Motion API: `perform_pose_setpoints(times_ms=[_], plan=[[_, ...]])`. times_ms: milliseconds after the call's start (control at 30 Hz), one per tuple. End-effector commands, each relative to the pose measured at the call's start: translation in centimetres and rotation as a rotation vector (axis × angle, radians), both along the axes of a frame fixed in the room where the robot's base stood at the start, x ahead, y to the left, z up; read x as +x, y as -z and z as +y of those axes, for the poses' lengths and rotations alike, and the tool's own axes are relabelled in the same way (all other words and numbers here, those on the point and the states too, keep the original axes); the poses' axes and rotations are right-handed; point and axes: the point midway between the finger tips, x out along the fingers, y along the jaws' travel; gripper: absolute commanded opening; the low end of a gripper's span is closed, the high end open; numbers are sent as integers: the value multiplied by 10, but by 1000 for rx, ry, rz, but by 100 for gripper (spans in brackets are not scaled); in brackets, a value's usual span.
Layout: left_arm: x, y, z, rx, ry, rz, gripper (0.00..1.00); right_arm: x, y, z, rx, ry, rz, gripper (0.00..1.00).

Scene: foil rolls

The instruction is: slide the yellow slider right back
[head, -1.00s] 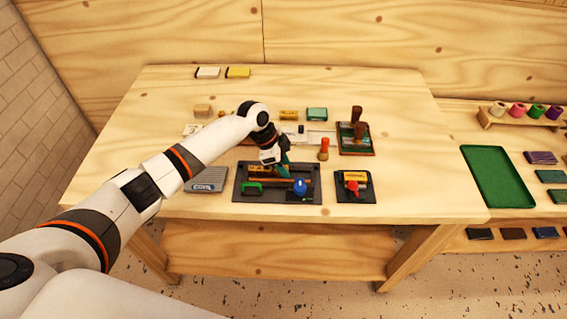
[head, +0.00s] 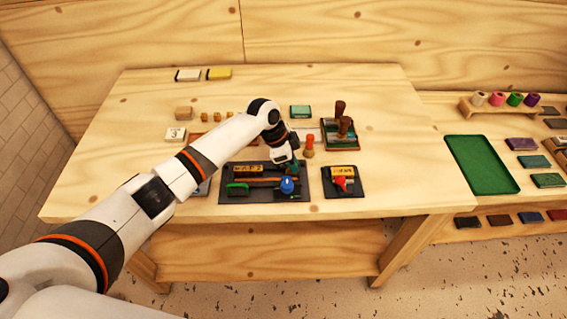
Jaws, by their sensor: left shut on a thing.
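My left gripper (head: 293,170) comes in from the left and is shut low over the right part of a dark board (head: 226,196). Its fingertips look dark teal. What they hold, apparently the yellow slider, is hidden by the gripper and too small to make out. A yellow strip with dark marks (head: 248,168) lies at the back left of the board, left of the fingers. A brown rail (head: 258,180) runs in front of it. A green handle (head: 237,188) and a blue knob (head: 287,185) are at the front. My right gripper is not in view.
A smaller dark board with a red knob (head: 341,183) lies to the right. An orange-red peg (head: 309,146) stands just behind the gripper. A tray with brown-handled stamps (head: 341,134) is behind right. A green tray (head: 482,165) lies on the side table.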

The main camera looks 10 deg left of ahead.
Motion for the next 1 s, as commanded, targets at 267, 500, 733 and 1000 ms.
perform_pose_setpoints(times_ms=[267,500,733,1000], plan=[[0,-2,-3,-10,2,-3,32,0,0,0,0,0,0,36],[0,-1,-2,-6,1,-1,37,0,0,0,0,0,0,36],[-1,-13,3,-6,1,-4,37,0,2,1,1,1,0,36],[-6,-64,24,-4,2,-7,37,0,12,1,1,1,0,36]])
